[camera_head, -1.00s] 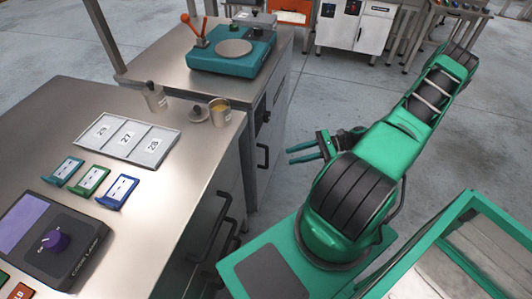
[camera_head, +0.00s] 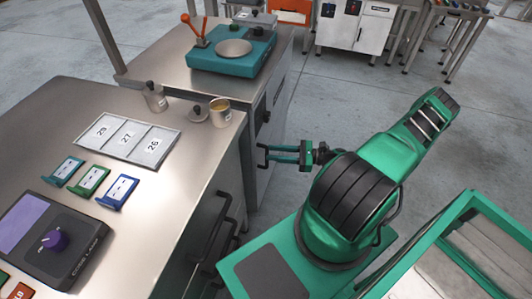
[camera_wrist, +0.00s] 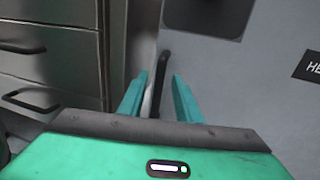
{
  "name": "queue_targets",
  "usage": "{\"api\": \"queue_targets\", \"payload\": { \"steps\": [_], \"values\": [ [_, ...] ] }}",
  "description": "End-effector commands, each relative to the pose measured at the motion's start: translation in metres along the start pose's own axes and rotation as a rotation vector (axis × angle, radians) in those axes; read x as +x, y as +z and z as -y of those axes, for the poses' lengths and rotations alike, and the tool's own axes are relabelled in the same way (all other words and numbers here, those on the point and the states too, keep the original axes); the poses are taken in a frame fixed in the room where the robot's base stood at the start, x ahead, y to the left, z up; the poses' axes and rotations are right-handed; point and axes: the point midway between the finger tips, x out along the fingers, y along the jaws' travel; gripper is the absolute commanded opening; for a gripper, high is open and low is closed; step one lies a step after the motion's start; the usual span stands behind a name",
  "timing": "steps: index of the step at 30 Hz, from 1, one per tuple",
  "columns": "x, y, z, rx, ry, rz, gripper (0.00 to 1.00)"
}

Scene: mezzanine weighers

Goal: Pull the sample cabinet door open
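The sample cabinet (camera_head: 272,108) stands under the bench that carries a teal weighing device; its door faces right in the head view. A black vertical bar handle (camera_head: 262,158) is on the door, and it also shows in the wrist view (camera_wrist: 163,72). My gripper (camera_head: 272,153) is level with the handle, fingers pointing at the door. In the wrist view my gripper (camera_wrist: 162,82) is open, with one teal finger on each side of the handle. The handle's lower end is hidden behind my gripper body. The door looks shut.
A drawer unit with black handles (camera_wrist: 25,48) stands left of the door. The steel counter (camera_head: 190,205) in front holds a numbered tray (camera_head: 127,138), coloured cards and a purple-knobbed device (camera_head: 60,240). Open floor (camera_head: 330,110) lies right of the cabinet.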

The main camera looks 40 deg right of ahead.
Motion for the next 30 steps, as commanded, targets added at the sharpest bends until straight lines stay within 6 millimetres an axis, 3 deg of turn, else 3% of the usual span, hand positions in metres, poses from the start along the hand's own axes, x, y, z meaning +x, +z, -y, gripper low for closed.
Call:
{"api": "queue_targets", "payload": {
  "steps": [6, 18, 19, 23, 30],
  "values": [
    [0.026, 0.000, 0.000, -0.001, 0.001, 0.000, 0.31],
    [0.034, 0.000, 0.000, -0.001, 0.000, -0.001, 0.31],
    [0.034, 0.000, 0.000, -0.001, 0.000, -0.001, 0.29],
    [0.034, 0.000, 0.000, -0.001, 0.000, -0.001, 0.00],
    [0.033, 0.000, 0.000, -0.002, 0.004, -0.001, 0.00]
  ]
}}
